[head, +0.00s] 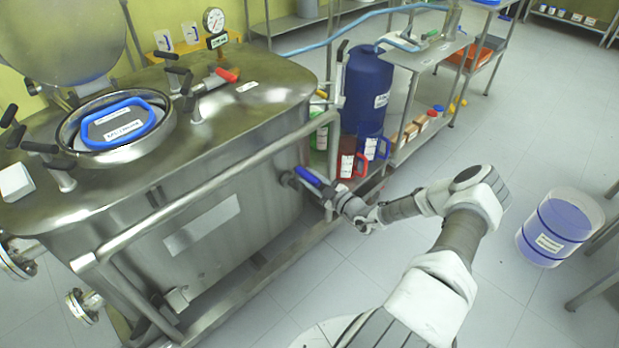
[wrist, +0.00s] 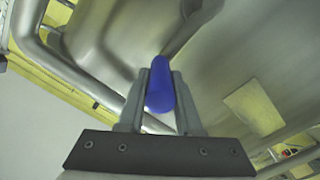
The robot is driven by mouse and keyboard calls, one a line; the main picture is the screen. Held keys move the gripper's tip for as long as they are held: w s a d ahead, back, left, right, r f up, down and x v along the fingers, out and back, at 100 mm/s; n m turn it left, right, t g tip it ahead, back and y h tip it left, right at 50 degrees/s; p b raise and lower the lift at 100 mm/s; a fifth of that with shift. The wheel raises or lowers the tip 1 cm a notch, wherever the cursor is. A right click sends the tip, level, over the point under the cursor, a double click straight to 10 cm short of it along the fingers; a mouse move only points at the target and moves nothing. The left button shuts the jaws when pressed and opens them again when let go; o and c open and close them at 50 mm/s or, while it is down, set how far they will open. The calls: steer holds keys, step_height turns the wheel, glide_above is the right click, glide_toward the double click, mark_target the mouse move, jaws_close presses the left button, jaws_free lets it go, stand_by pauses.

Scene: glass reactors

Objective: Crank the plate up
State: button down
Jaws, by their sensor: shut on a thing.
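A blue crank handle (head: 308,177) sticks out at the right end of the steel vessel (head: 275,205). My gripper (head: 330,190) is shut on this handle. In the wrist view the blue handle (wrist: 160,92) lies between the two fingers of my gripper (wrist: 160,100), with its end showing. The crank's shaft is mostly hidden. A grey, labelled plate with a blue rim (head: 118,125) sits in the round open port on the vessel's top. I cannot tell whether this is the plate that the crank moves.
A steel rail (head: 205,190) runs along the vessel's front near my gripper. A red jug (head: 350,165) and a blue jug (head: 376,148) stand behind my gripper, by a large blue drum (head: 367,90). A clear bucket (head: 558,228) stands on the open floor at right.

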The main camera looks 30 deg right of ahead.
steer(key=shift+d, duration=0.35)
steer(key=c, duration=0.6)
jaws_free()
steer(key=shift+a, duration=0.1)
steer(key=p+v, duration=0.2)
steer(key=v, duration=1.5)
steer(key=shift+s, duration=0.2)
